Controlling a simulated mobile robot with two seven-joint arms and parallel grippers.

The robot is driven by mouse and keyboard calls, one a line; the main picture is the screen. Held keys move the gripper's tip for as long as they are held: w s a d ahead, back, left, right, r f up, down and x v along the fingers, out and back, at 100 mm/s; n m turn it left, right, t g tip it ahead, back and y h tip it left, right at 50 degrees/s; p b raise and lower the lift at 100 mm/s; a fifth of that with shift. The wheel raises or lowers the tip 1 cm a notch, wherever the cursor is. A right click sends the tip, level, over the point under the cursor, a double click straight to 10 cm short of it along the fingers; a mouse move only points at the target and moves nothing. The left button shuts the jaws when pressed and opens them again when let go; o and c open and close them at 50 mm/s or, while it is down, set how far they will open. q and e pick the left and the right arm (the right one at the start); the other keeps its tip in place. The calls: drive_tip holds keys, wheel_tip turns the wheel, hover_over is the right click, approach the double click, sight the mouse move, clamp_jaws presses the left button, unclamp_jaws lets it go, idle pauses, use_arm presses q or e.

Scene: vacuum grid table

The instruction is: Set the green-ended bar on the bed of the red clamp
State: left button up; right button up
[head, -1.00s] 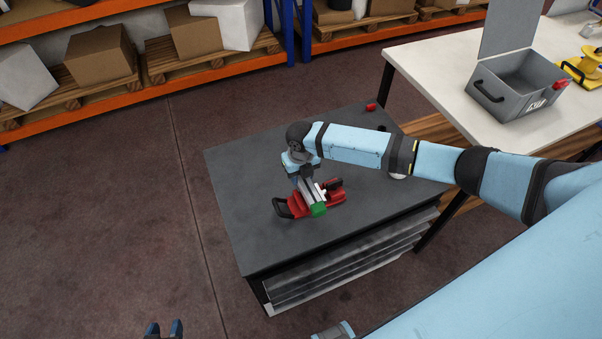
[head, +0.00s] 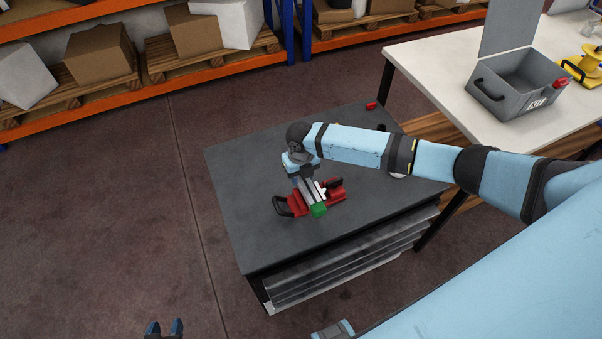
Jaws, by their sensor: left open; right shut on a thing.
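The red clamp (head: 297,207) with a black handle lies on the dark grid table. The green-ended bar (head: 319,210) lies across the clamp, with its green end toward the front of the table. Whether the bar rests on the bed or hangs just above it, I cannot tell. My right gripper (head: 304,183) points down over the clamp and is shut on the bar; its fingertips are mostly hidden by its own wrist. My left gripper (head: 165,329) is open and empty at the bottom edge, over the floor, away from the table.
The dark table (head: 245,170) is clear left of the clamp. A small red piece (head: 371,105) sits at its back edge. A white table (head: 430,70) at right holds an open grey case (head: 515,88) and a yellow item (head: 583,68). Shelves with boxes (head: 100,53) stand behind.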

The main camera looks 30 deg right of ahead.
drive_tip(key=shift+f+b, duration=0.3)
drive_tip(key=shift+f, duration=0.25)
drive_tip(key=o, duration=1.1)
drive_tip(key=shift+r, duration=0.1)
wheel_tip(320, 180, up, 14)
drive_tip(key=shift+f+b, duration=0.15)
drive_tip(key=shift+b, duration=0.15)
